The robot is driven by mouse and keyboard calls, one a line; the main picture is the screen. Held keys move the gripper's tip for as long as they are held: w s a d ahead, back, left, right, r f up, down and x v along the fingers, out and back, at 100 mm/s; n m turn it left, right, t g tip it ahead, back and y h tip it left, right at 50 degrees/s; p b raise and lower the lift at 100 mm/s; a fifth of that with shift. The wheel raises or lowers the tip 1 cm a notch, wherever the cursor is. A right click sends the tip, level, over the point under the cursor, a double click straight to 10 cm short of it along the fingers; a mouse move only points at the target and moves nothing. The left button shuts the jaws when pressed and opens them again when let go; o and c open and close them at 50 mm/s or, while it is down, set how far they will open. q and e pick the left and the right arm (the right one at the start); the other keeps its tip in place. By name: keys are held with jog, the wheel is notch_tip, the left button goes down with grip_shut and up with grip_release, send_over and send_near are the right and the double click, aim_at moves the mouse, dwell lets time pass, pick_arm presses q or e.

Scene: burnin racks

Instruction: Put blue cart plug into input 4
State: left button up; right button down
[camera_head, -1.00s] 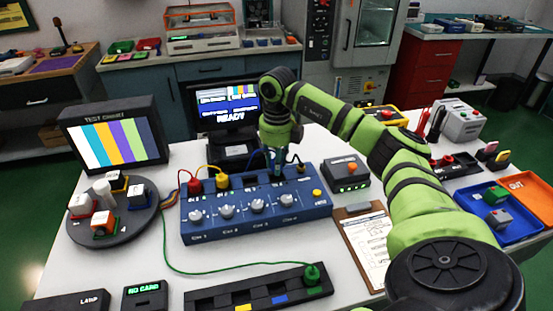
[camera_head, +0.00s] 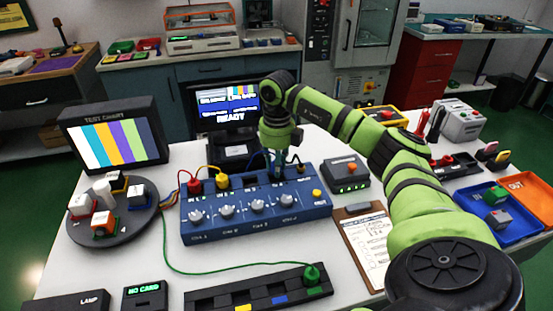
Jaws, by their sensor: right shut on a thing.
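My right gripper (camera_head: 278,150) points down over the back right part of the blue input box (camera_head: 240,231). It is shut on the blue plug, which is mostly hidden by the fingers; a dark blue cable shows beside it. The plug is at the fourth socket from the left, above the fourth knob (camera_head: 288,200). I cannot tell whether it is seated. A red plug (camera_head: 194,184) and a yellow plug (camera_head: 222,180) stand in the first two sockets. The third socket (camera_head: 251,181) looks empty. My left gripper is not in view.
A green plug (camera_head: 313,274) stands in the front rack (camera_head: 205,301), its cable looping left. A small box with an orange button (camera_head: 350,173) and a clipboard (camera_head: 345,210) are right of the input box. A turntable (camera_head: 140,228) with cubes and a test-chart screen (camera_head: 113,142) stand left.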

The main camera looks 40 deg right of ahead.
jog(key=shift+f+b, duration=0.4)
jog(key=shift+f, duration=0.4)
jog(key=c, duration=0.9)
grip_release()
jog(key=shift+r, duration=0.15)
notch_tip(320, 180, up, 12)
jog(key=shift+s+f, duration=0.1)
